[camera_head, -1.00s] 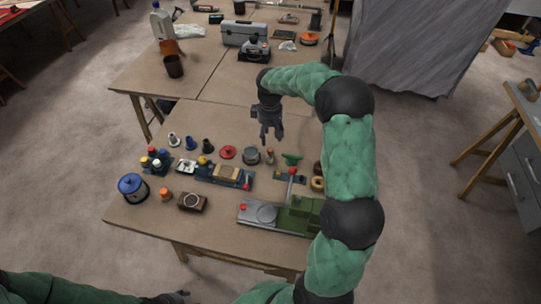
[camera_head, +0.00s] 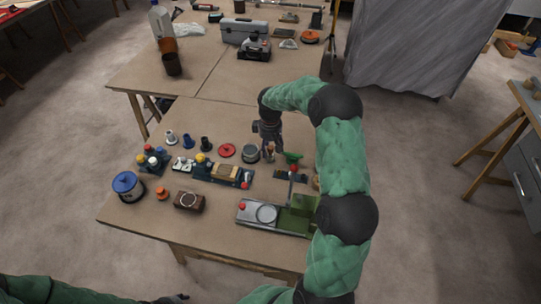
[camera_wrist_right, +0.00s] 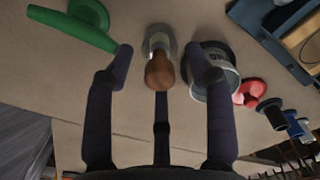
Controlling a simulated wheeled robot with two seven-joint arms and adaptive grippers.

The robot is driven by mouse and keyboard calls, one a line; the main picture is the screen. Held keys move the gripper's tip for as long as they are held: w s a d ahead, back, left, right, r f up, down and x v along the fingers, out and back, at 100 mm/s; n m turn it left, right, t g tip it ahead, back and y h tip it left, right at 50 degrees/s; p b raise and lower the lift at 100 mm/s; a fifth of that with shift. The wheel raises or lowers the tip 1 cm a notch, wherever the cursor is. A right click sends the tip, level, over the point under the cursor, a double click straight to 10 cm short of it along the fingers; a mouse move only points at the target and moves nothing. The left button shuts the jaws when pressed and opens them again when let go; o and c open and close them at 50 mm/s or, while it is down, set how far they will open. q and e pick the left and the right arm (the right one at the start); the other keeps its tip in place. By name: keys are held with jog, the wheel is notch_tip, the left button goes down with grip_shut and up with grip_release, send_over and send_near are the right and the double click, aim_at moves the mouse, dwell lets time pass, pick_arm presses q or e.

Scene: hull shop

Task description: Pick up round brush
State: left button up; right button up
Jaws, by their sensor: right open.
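The round brush (camera_head: 270,154) stands upright on the near table, with a brown wooden handle and a pale round lower part. In the right wrist view the brush (camera_wrist_right: 159,70) shows between the spread fingers of my right gripper (camera_wrist_right: 160,58), with space on both sides. In the head view my right gripper (camera_head: 268,138) points down close over the brush and partly hides it. It is open and holds nothing. My left gripper (camera_head: 174,298) only just shows at the bottom edge, too little to judge its jaws.
A grey cup-like pot (camera_head: 250,153) stands close left of the brush, and a green tool (camera_head: 293,157) close right. A red disc (camera_head: 227,150) lies further left. A green and grey machine (camera_head: 275,215) sits in front. The table behind the gripper is clear.

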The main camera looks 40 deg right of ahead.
jog(key=shift+f, duration=0.85)
grip_shut()
jog(key=shift+r, duration=0.15)
jog(key=shift+r, duration=0.55)
notch_tip(320, 180, up, 2)
jog(key=shift+r+p, duration=0.25)
jog(key=shift+p, duration=0.55)
jog(key=s+a+r+p, duration=0.1)
jog(key=s+a+r, duration=0.1)
jog(key=a+r, duration=0.2)
jog(key=s+a+r+p, duration=0.2)
jog(key=a+r, duration=0.3)
jog(key=a, duration=0.3)
jog(key=shift+s+a+r, duration=0.15)
jog(key=shift+s+a, duration=0.25)
jog(key=shift+s, duration=0.45)
